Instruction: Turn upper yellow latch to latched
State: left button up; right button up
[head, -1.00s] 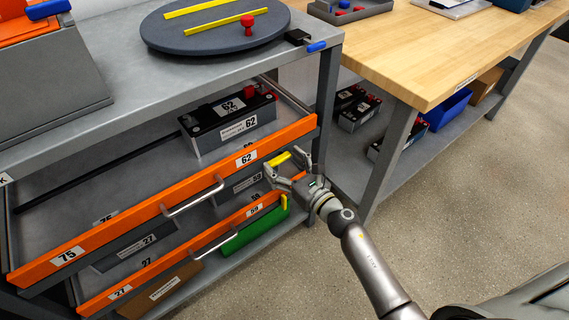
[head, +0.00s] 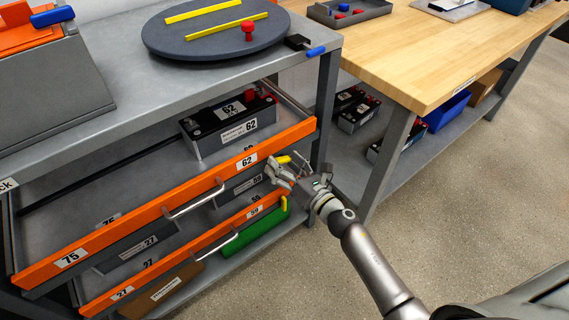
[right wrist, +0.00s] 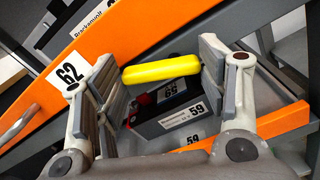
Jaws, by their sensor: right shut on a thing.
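The upper yellow latch (head: 283,160) is a small bar near the right end of the upper orange drawer front (head: 190,196), partly hidden by my right gripper in the head view. My right gripper (head: 285,166) is at the latch. In the right wrist view the latch (right wrist: 160,71) lies crosswise between the two grey finger pads, with its ends at the pads, and the gripper (right wrist: 160,78) is shut on it. The latch sits at an angle to the orange front. My left gripper is not in view.
A lower orange drawer front (head: 190,258) with its own yellow latch (head: 284,203) is below. Metal handles stick out from both fronts. A battery labelled 62 (head: 230,125) sits in the upper drawer. A grey bench leg (head: 325,105) stands close right. The floor at right is clear.

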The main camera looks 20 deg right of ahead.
jog(key=m, duration=0.2)
jog(key=m+p, duration=0.1)
jog(key=m, duration=0.1)
jog(key=m+p, duration=0.1)
jog(key=m, duration=0.1)
jog(key=shift+w+d+r+m, duration=0.1)
jog(key=shift+d+r+m, duration=0.15)
jog(key=shift+r+m, duration=0.1)
jog(key=m, duration=0.1)
jog(key=m+p, duration=0.1)
jog(key=m, duration=0.1)
jog(key=m+p, duration=0.1)
jog(key=shift+d+m, duration=0.3)
jog(key=shift+m, duration=0.05)
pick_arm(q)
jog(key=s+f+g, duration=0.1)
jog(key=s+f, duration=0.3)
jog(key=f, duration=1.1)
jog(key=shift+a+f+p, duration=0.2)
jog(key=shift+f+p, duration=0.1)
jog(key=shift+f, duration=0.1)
pick_arm(e)
jog(key=shift+w+d+m, duration=0.1)
jog(key=shift+d+m, duration=0.05)
jog(key=shift+m, duration=1.05)
jog(key=o, duration=1)
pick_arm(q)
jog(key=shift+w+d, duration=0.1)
pick_arm(e)
jog(key=shift+o, duration=0.2)
